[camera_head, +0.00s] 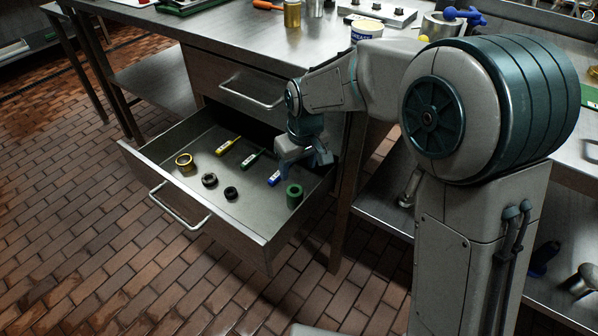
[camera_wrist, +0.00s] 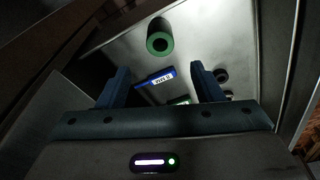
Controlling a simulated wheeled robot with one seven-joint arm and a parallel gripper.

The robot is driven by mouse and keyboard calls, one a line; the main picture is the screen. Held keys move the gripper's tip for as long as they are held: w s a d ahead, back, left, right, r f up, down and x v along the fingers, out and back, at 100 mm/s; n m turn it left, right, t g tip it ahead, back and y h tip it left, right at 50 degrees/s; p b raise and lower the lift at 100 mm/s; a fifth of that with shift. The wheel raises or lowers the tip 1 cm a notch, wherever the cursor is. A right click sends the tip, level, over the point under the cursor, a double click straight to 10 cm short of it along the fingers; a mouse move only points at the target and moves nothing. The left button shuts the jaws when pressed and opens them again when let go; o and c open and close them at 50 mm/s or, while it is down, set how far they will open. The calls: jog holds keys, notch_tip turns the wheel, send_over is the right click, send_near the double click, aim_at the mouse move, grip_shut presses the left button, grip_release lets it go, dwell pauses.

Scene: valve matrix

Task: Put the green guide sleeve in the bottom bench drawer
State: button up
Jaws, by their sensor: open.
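The bottom bench drawer (camera_head: 215,225) is pulled open below the steel bench. The green guide sleeve (camera_head: 294,196), a short hollow cylinder, stands upright on the drawer floor near its front right corner. In the wrist view the green sleeve (camera_wrist: 159,42) lies beyond my fingertips, apart from them. My gripper (camera_head: 308,162) is over the right part of the drawer. In the wrist view my gripper (camera_wrist: 160,78) is open, with nothing held between its fingers. A blue labelled tool (camera_wrist: 155,78) shows between and below the fingers.
The drawer also holds a yellow ring (camera_head: 185,162), two black rings (camera_head: 231,193), a yellow-handled tool (camera_head: 228,145), and a green-handled tool (camera_head: 252,159). A shut upper drawer (camera_head: 235,85) is above. A bench leg (camera_head: 345,205) stands close to the drawer's right side.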

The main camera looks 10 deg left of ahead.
jog(key=s+d+r+m, duration=0.2)
jog(key=s+d, duration=0.1)
jog(key=d, duration=0.5)
jog(key=s+d+r+m, duration=0.2)
jog(key=d+r, duration=0.1)
jog(key=d, duration=0.5)
jog(key=s+d+m+h, duration=0.1)
jog(key=s+d+m, duration=0.3)
jog(key=s+d, duration=0.7)
jog(key=shift+s+d+f+m, duration=0.3)
jog(key=shift+s+f+m, duration=0.1)
jog(key=shift+s, duration=0.55)
jog(key=c, duration=0.4)
jog(key=shift+a, duration=0.1)
jog(key=shift+c, duration=0.6)
